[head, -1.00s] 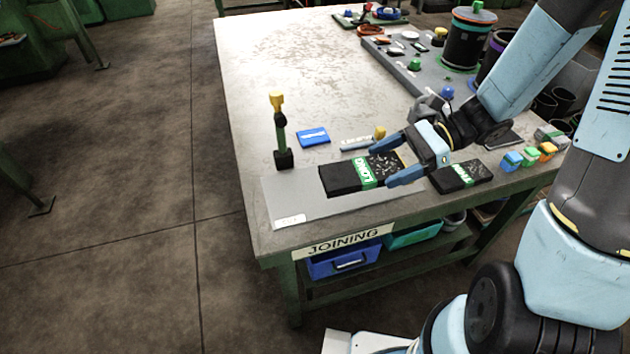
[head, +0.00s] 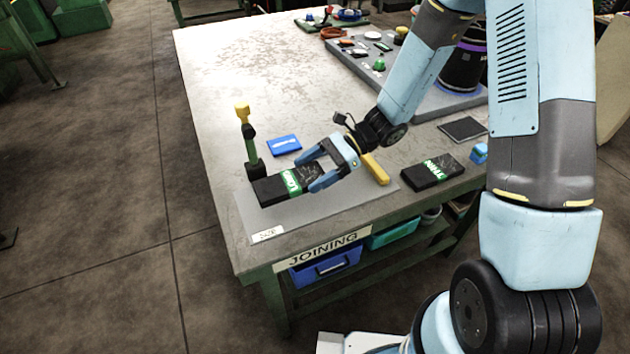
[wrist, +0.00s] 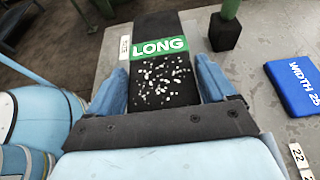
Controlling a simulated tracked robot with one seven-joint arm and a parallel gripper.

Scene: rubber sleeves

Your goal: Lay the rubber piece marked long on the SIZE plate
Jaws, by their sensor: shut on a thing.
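The black rubber piece marked LONG (head: 270,190) has a green label band and white specks on its near part. It also shows in the wrist view (wrist: 160,80), between the two blue fingers. My gripper (head: 313,178) is shut on it. The piece is over the left part of the grey SIZE plate (head: 345,198); I cannot tell whether it touches the plate. The white SIZE tag (head: 268,234) is at the plate's front left corner. A second black piece with a green label, reading SMALL (head: 432,171), lies to the right of the plate.
A dark post with a yellow top (head: 244,130) stands close behind the held piece's left end. A blue card (head: 284,145) lies behind the plate, and a yellow-handled tool (head: 376,169) lies at its right. A grey tray (head: 400,85) of parts is farther back.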

